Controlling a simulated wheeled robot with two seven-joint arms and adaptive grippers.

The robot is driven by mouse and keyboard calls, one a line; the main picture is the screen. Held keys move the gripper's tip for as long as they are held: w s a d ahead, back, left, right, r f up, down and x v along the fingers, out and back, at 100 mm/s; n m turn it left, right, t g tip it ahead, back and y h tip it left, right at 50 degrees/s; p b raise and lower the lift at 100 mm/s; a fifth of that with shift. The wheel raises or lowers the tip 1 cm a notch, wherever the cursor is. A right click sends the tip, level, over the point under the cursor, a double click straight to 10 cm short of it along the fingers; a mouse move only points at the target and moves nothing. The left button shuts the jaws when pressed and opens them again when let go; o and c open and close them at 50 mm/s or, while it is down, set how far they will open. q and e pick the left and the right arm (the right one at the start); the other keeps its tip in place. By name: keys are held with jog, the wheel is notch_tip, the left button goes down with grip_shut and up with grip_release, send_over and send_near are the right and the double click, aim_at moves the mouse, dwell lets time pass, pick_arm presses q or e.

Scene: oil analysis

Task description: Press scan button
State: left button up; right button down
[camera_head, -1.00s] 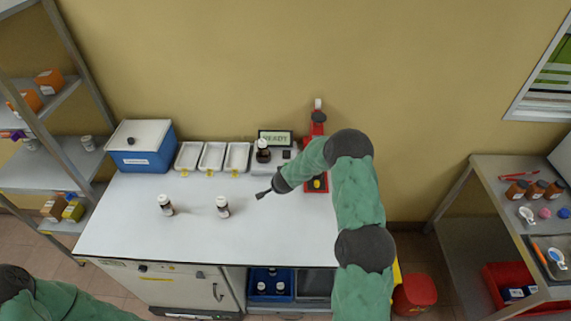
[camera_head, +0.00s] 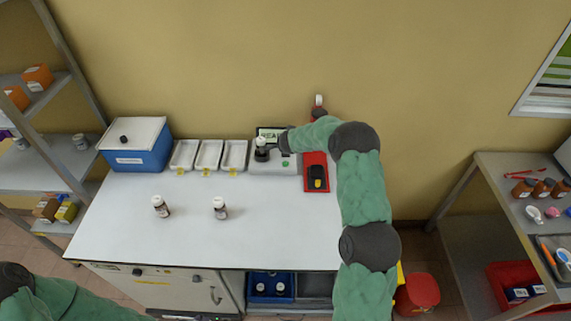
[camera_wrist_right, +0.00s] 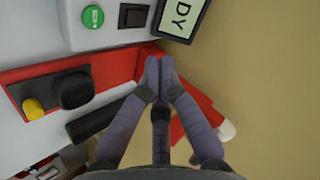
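The scan device (camera_head: 262,166) is a light grey box at the back of the white bench. A round green button (camera_head: 285,163) sits on its top, and the button also shows in the right wrist view (camera_wrist_right: 93,16). A dark bottle (camera_head: 261,152) stands on the device's left part. A display (camera_wrist_right: 182,14) behind shows letters ending in "DY". My right gripper (camera_wrist_right: 157,62) has its fingers together with nothing between them, beside the device near the display and apart from the button. In the head view it is partly hidden by its arm. My left gripper is out of view.
A red stand (camera_head: 306,184) with black and yellow parts is right of the device. White trays (camera_head: 208,155) and a blue cooler box (camera_head: 140,148) are to the left. Two bottles (camera_head: 161,207) (camera_head: 220,208) stand on the bench. The front of the bench is clear.

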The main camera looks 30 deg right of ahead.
jog(key=shift+f, duration=0.1)
jog(key=b, duration=0.9)
send_over(286, 165)
notch_tip(286, 165, down, 7)
jog(key=shift+d+f, duration=0.1)
jog(key=shift+f, duration=0.05)
jog(key=shift+w+f, duration=0.1)
jog(key=shift+f, duration=0.6)
dwell(0.4)
jog(key=shift+f, duration=0.4)
jog(key=shift+f+b, duration=0.35)
jog(key=shift+b, duration=0.05)
dwell(0.6)
dwell(0.4)
jog(key=shift+r+p, duration=0.75)
jog(key=shift+p, duration=0.3)
